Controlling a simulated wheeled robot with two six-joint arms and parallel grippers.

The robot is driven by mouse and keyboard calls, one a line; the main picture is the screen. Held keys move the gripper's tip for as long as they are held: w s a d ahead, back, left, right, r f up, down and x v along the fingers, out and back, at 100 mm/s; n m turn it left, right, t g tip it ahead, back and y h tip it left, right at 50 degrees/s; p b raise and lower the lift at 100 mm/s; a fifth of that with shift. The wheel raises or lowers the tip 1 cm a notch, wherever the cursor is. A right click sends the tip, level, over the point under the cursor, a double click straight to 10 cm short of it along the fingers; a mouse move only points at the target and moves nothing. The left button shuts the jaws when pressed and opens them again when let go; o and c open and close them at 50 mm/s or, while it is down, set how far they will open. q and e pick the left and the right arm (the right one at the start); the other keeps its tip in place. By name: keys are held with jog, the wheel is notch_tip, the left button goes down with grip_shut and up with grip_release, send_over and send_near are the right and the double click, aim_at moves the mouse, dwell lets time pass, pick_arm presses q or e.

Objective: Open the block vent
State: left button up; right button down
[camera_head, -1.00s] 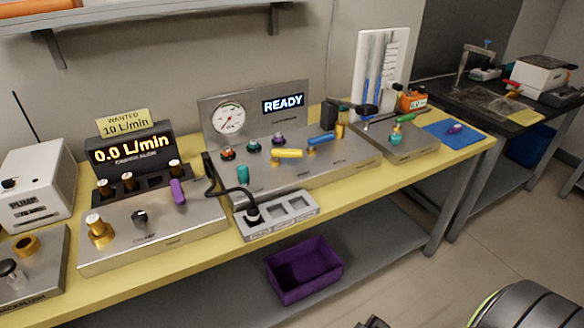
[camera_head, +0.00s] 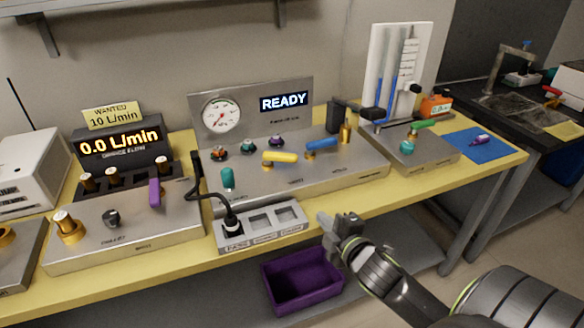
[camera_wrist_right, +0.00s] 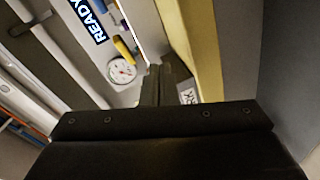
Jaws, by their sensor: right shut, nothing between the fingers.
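The steel panel (camera_head: 330,174) in the middle of the bench carries a yellow lever (camera_head: 280,158), lying sideways, and a blue lever (camera_head: 321,144) to its right. The small print below them is too blurred to read surely, so I cannot tell which is the vent. My right gripper (camera_head: 332,226) is shut and empty, in front of the bench's front edge, right of the grey socket block and apart from the levers. In the right wrist view the yellow lever (camera_wrist_right: 125,48) shows beyond the fingers (camera_wrist_right: 154,84). My left gripper is not in view.
A gauge (camera_head: 221,114) and a READY display (camera_head: 284,101) stand behind the levers. A teal knob (camera_head: 228,179) and a grey socket block (camera_head: 262,226) with a black cable lie in front. A purple bin (camera_head: 302,281) sits below. A flow box (camera_head: 121,148) reads 0.0 L/min.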

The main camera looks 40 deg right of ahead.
jog(key=w+r+n, duration=0.1)
jog(key=w+r+n+t+y, duration=0.1)
jog(key=a+r+n+t, duration=0.1)
jog(key=r+n, duration=0.1)
jog(key=shift+w+y, duration=0.4)
jog(key=shift+w+r+n+t+y, duration=0.3)
jog(key=shift+w+n+y, duration=0.1)
jog(key=shift+n, duration=0.2)
send_near(283, 161)
jog(key=w+a, duration=0.2)
jog(key=a, duration=0.1)
jog(key=shift+w+r, duration=0.1)
jog(key=shift+w, duration=0.15)
jog(key=w+d, duration=0.2)
jog(key=shift+w, duration=0.3)
jog(key=shift+w+d, duration=0.35)
jog(key=shift+w, duration=0.05)
jog(key=shift+d, duration=0.1)
